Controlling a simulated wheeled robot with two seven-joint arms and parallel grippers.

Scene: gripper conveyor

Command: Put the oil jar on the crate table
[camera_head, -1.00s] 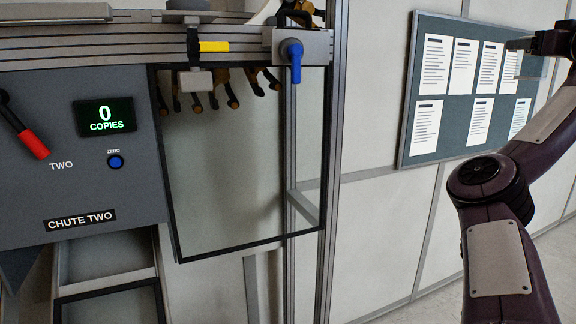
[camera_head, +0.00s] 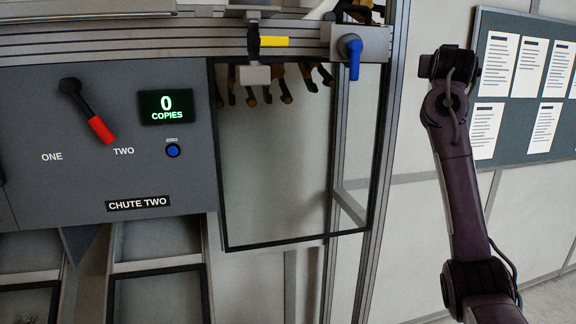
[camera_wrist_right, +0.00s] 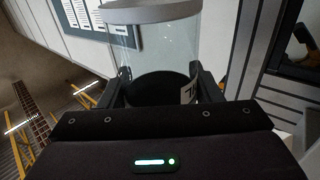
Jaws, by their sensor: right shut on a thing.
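The jar (camera_wrist_right: 150,45) is a clear glass cylinder with a grey lid, a dark lower part and a pale label at its right side. My right gripper (camera_wrist_right: 159,80) is shut on it in the right wrist view, one finger on each side of its lower part. In the head view my right arm rises at the right, but its fingers and the jar cannot be made out. My left gripper and the crate table are not in view.
A grey machine panel (camera_head: 40,110) with a red-tipped lever (camera_head: 88,112) fills the left. A framed clear panel (camera_head: 300,165) and a metal rail (camera_head: 150,40) with a blue handle (camera_head: 350,57) stand beside it. A notice board (camera_head: 510,158) hangs at the right.

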